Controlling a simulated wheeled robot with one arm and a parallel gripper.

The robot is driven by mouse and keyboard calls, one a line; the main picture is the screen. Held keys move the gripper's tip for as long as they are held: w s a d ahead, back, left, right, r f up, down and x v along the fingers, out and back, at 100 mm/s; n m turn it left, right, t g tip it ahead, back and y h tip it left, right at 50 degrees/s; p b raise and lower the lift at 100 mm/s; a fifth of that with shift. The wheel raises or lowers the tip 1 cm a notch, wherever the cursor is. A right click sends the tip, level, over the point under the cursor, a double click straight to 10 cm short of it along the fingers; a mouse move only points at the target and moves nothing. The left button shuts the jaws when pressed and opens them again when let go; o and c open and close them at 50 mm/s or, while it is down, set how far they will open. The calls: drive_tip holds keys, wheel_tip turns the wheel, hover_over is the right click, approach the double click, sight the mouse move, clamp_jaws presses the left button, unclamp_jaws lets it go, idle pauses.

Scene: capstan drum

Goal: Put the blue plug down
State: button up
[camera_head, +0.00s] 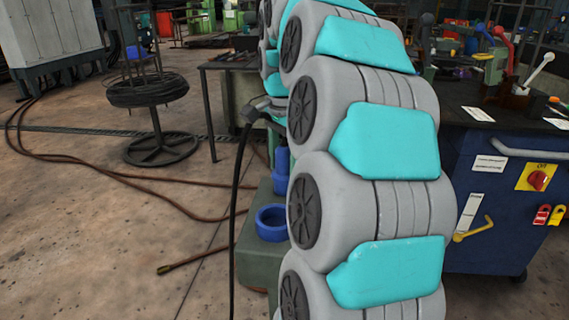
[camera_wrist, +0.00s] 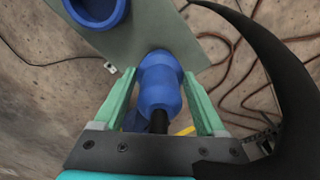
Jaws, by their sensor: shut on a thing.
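The blue plug (camera_wrist: 160,85) is between the two green fingers of my gripper (camera_wrist: 160,76) in the wrist view, with a black end toward the palm. My gripper is shut on it. In the head view the plug (camera_head: 282,172) shows upright beside my arm, which hides part of it and the gripper. A blue ring-shaped holder (camera_head: 272,222) stands on a grey-green stand (camera_head: 250,258), nearer the camera than the plug. The holder also shows at the top left of the wrist view (camera_wrist: 97,10). I cannot tell whether the plug touches the stand.
A black cable (camera_head: 236,190) hangs beside the stand. A blue cabinet (camera_head: 490,200) with a red switch is at the right. Brown hoses (camera_head: 75,162) lie on the floor, and a wire-coil stand (camera_head: 150,95) is at the back left.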

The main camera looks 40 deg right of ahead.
drive_tip(key=shift+f, duration=0.1)
drive_tip(key=shift+f, duration=0.1)
drive_tip(key=o, duration=1.6)
drive_tip(key=shift+c, duration=0.2)
